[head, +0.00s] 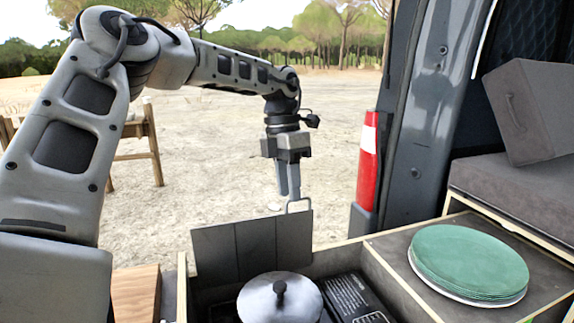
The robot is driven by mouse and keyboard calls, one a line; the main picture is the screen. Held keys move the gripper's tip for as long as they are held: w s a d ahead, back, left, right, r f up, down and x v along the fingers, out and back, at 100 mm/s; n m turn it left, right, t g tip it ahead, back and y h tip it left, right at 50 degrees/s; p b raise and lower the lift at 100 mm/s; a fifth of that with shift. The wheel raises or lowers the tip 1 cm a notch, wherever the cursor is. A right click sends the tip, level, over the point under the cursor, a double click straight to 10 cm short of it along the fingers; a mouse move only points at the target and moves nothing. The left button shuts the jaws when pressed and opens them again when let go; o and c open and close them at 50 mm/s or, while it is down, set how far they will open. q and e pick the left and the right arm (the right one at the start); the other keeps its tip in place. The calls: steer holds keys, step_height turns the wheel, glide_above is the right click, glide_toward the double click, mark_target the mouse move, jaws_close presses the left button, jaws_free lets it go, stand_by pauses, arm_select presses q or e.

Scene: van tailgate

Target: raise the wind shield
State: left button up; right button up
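The wind shield (240,249) is a dark panel of three joined sections. It stands up, leaning a little, behind a lidded pot. A thin wire loop (299,202) rises from its top edge at the right end. My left gripper (289,196) points straight down with its fingertips at this loop. The fingers are close together and look shut on the loop, though the contact is small in the picture. My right gripper is not in view.
Green plates (469,260) lie on the right counter. Open ground lies behind.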

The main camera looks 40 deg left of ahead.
arm_select(q)
step_height(320, 180, up, 16)
steer(key=a+p, duration=0.2)
steer(key=shift+w+a+f, duration=0.25)
steer(key=shift+w+a, duration=0.1)
steer(key=shift+w, duration=0.05)
steer(key=shift+f, duration=0.1)
